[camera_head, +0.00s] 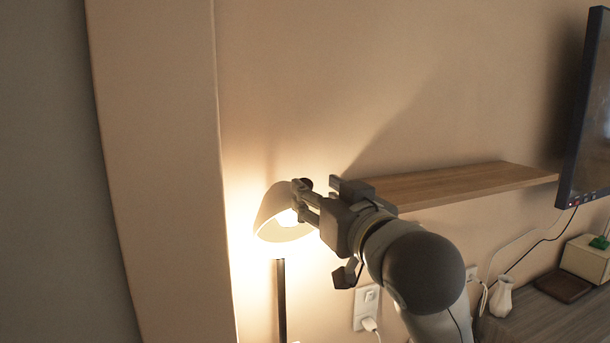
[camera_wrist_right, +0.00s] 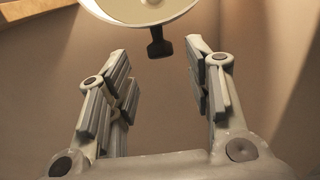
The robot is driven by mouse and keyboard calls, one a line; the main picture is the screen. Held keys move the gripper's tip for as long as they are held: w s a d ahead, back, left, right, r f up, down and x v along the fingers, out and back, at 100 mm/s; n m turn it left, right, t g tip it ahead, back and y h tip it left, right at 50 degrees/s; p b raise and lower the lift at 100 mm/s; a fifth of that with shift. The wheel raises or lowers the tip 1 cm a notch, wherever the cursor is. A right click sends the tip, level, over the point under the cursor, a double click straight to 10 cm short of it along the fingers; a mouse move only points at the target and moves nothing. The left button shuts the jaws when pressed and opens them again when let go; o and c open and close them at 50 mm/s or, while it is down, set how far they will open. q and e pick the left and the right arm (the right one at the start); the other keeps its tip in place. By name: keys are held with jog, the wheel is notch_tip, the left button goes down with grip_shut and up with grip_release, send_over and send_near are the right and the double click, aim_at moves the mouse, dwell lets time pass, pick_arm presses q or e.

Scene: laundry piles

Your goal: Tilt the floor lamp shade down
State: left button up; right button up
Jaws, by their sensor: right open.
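The floor lamp's shade (camera_head: 268,212) is lit and its open side faces down and toward the right. Its dark pole (camera_head: 281,295) stands below it. My right gripper (camera_head: 303,205) is at the right side of the shade and partly covers it. In the right wrist view, my right gripper (camera_wrist_right: 160,65) has its fingers wide apart with nothing between them. The pale shade (camera_wrist_right: 140,8) shows beyond the fingertips at the top edge, with a dark knob (camera_wrist_right: 158,45) below it. I cannot tell whether a finger touches the shade. My left gripper is not in view.
A wooden wall shelf (camera_head: 470,183) is behind and right of my right arm. A dark screen (camera_head: 590,110) hangs at the far right. A white vase (camera_head: 501,297) and a box (camera_head: 586,258) stand on a surface at the lower right. A wall socket (camera_head: 367,305) is near the pole.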

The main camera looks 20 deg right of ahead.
aim_at(305, 181)
jog(key=w+p, duration=0.2)
jog(key=w, duration=0.4)
jog(key=shift+w+a+f, duration=0.1)
jog(key=shift+w+a, duration=0.05)
grip_shut()
